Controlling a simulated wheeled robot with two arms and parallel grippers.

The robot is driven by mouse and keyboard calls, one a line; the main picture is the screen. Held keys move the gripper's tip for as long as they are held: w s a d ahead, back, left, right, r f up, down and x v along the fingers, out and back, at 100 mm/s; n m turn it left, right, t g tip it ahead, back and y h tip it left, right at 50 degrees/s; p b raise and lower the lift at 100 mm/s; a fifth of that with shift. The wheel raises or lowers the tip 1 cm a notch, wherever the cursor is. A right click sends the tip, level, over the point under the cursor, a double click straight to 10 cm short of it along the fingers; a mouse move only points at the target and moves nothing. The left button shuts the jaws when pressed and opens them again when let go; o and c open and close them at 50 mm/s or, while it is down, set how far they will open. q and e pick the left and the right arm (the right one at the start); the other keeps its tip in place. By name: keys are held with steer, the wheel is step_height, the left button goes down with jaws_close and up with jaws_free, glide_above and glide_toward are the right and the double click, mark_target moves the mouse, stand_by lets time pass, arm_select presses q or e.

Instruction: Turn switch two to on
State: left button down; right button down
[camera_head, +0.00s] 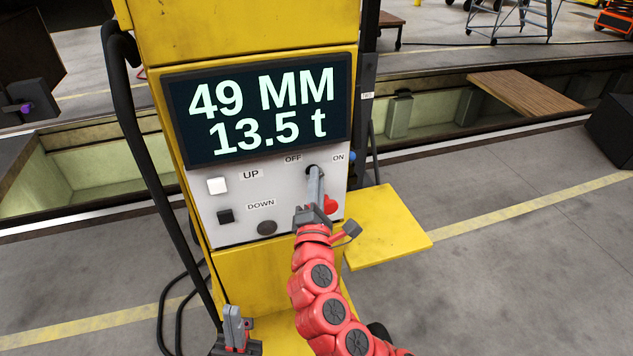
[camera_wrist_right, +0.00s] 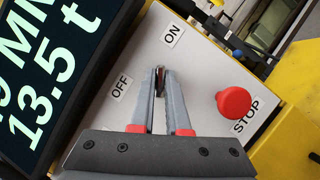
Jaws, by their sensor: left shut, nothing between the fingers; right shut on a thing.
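The switch (camera_wrist_right: 160,82) is a small dark knob on the light grey panel, between the OFF label (camera_wrist_right: 121,88) and the ON label (camera_wrist_right: 172,35). My right gripper (camera_head: 315,170) is shut on it, and the fingers (camera_wrist_right: 161,74) hide most of the knob. I cannot tell exactly which label it points to. In the head view, the OFF label (camera_head: 293,159) and ON label (camera_head: 338,157) sit above the fingertips. My left gripper (camera_head: 234,322) is shut and empty, low in front of the yellow column.
The display (camera_head: 262,108) reads 49 MM and 13.5 t. A red STOP button (camera_wrist_right: 233,101) is close to the right fingers. White UP (camera_head: 217,186) and black DOWN (camera_head: 225,216) buttons are on the panel's left. A black cable (camera_head: 140,150) hangs on the left side; a yellow plate (camera_head: 385,228) juts out right.

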steer(key=shift+f, duration=0.1)
steer(key=c, duration=0.9)
jaws_free()
steer(key=s+f, duration=0.3)
steer(key=s, duration=1.4)
steer(key=shift+d+p, duration=0.45)
